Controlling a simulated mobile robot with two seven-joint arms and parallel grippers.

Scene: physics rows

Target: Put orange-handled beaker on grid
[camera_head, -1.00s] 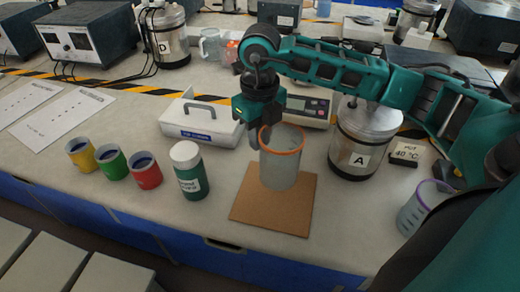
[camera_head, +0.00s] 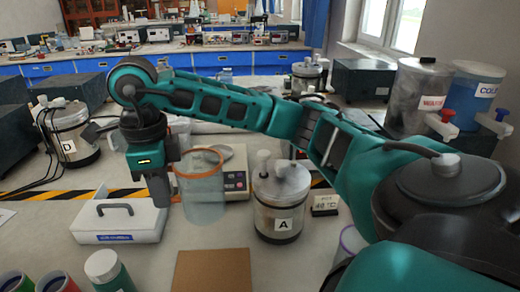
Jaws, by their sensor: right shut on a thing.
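The orange-rimmed clear beaker (camera_head: 203,192) is upright, left of the canister marked A. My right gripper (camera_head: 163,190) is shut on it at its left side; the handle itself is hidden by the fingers. The beaker appears raised above the counter, beyond the bare brown square mat (camera_head: 213,272). I cannot make out a grid in this view. My left gripper is not in view.
A metal canister marked A (camera_head: 280,205) stands close right of the beaker, with a scale (camera_head: 235,180) behind it. A white handled box (camera_head: 118,220) is at left. A green-bodied bottle (camera_head: 110,275) and a purple-rimmed beaker (camera_head: 350,240) stand nearer.

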